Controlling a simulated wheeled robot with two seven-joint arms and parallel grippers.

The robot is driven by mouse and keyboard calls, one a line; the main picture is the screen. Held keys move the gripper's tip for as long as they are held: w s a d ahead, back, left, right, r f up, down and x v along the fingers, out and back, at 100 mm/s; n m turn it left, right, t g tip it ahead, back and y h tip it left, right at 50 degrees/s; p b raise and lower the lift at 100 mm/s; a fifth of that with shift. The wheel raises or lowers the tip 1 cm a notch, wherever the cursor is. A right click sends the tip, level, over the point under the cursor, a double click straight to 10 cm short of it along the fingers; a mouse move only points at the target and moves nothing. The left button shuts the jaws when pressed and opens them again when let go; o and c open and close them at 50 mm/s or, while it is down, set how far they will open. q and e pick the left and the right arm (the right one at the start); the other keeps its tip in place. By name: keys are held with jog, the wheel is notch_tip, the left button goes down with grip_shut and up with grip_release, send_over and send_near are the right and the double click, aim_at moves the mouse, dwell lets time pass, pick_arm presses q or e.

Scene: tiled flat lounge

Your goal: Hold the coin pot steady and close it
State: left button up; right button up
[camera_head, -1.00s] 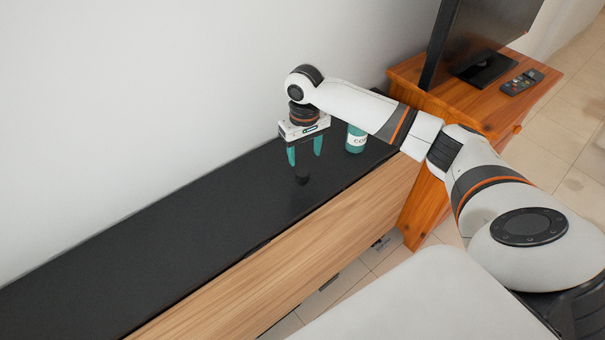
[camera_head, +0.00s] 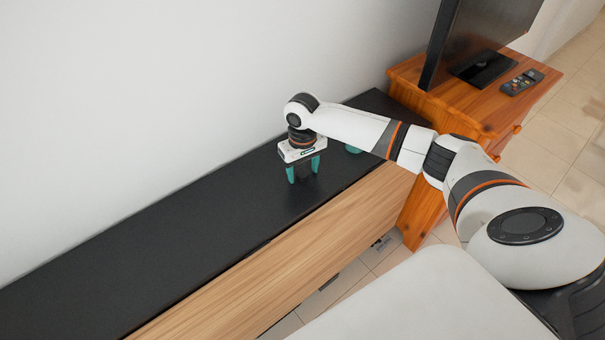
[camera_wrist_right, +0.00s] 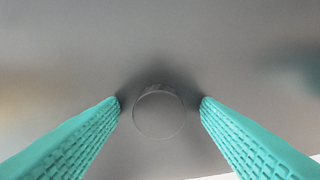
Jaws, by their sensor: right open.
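My right gripper (camera_head: 303,177) is open and points down, its teal fingers low over the black shelf top. In the wrist view a small dark round piece (camera_wrist_right: 158,116), which looks like the pot's lid, lies between and just past the two fingertips. There is a gap on each side, and the fingers do not grip it. In the head view it is hard to make out against the black top. The teal coin pot (camera_head: 354,149) stands to the right of the gripper, mostly hidden behind my right forearm. My left gripper is not in view.
The long black shelf top (camera_head: 150,250) has a wooden front and runs along a white wall; its left part is bare. A wooden stand (camera_head: 470,110) at the right holds a screen (camera_head: 465,45) and a remote (camera_head: 522,82).

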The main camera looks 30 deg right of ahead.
aim_at(303, 172)
jog(key=shift+c, duration=0.6)
jog(key=c, duration=0.9)
jog(key=shift+c, duration=0.2)
notch_tip(303, 172, up, 10)
